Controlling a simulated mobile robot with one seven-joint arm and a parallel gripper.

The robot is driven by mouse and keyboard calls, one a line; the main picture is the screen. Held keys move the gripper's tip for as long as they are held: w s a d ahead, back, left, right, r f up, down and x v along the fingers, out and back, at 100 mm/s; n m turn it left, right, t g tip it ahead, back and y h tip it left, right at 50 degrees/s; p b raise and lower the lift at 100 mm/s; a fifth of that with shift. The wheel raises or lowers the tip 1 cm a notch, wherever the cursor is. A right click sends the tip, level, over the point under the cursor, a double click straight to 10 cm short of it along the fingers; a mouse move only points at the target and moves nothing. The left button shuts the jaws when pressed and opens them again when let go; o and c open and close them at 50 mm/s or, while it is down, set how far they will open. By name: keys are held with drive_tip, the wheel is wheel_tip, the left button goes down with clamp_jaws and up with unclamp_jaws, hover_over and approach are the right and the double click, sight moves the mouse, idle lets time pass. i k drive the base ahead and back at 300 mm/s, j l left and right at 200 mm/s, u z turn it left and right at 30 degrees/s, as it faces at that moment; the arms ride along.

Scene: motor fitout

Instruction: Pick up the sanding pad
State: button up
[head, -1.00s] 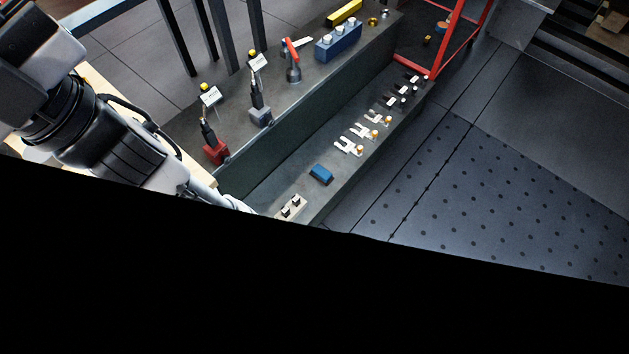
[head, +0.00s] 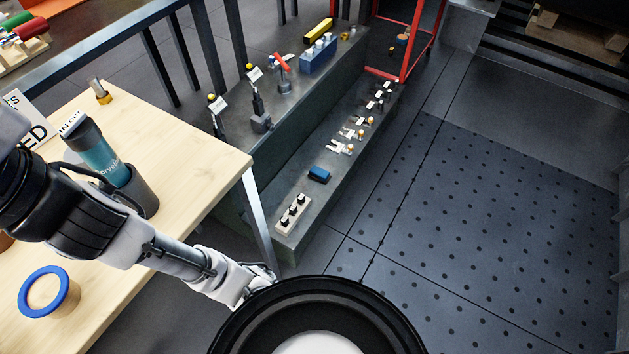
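A small blue block (head: 319,174), which looks like the sanding pad, lies on the low grey ledge in the middle of the head view. Nothing touches it. My arm reaches in from the left over the wooden table. My gripper (head: 264,277) is at its end, past the table's corner, below and left of the blue block in the picture and well apart from it. Its fingers are small and partly blend into the background, so I cannot tell whether they are open.
On the ledge (head: 262,238), a pale block with black knobs (head: 292,213) sits nearer and several small clips sit farther. Tools stand on the higher step behind. The wooden table (head: 200,150) holds a teal cup (head: 100,155) and a blue ring (head: 45,292). Perforated floor at right is clear.

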sight(320, 174)
drive_tip(key=z, duration=1.4)
drive_tip(key=u, duration=1.4)
drive_tip(key=i+l, duration=1.9)
drive_tip(key=i, duration=0.1)
